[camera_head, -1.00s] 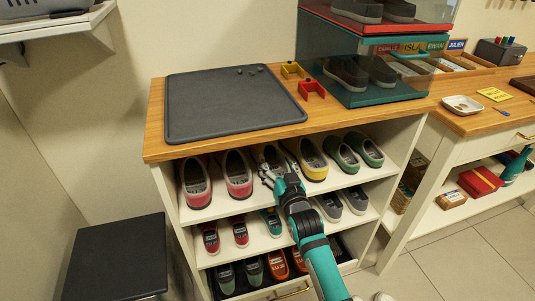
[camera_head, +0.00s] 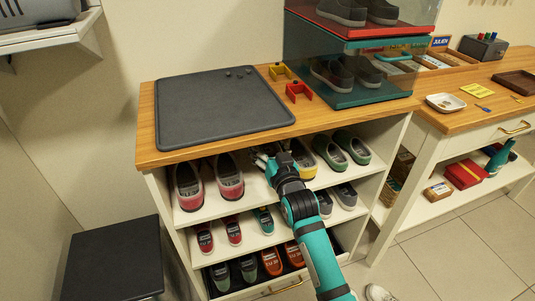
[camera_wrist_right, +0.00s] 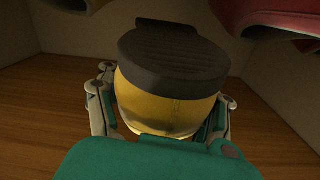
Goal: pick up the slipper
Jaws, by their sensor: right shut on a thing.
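A yellow slipper (camera_wrist_right: 165,100) with a dark sole fills the middle of the right wrist view, sole toward the top of that picture. My right gripper (camera_wrist_right: 162,112) has a finger on each side of it and is shut on it. In the head view my right gripper (camera_head: 269,160) reaches into the top shelf, and its arm hides most of that slipper. A second yellow slipper (camera_head: 304,160) stands just right of the gripper, partly hidden by my arm. My left gripper is not in view.
Red shoes (camera_head: 230,177) stand left of the gripper and green shoes (camera_head: 352,147) to the right, on the same shelf. The wooden top (camera_head: 148,150) lies closely above. A dark mat (camera_head: 220,108) on it is mostly clear. A black stool (camera_head: 113,258) stands left.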

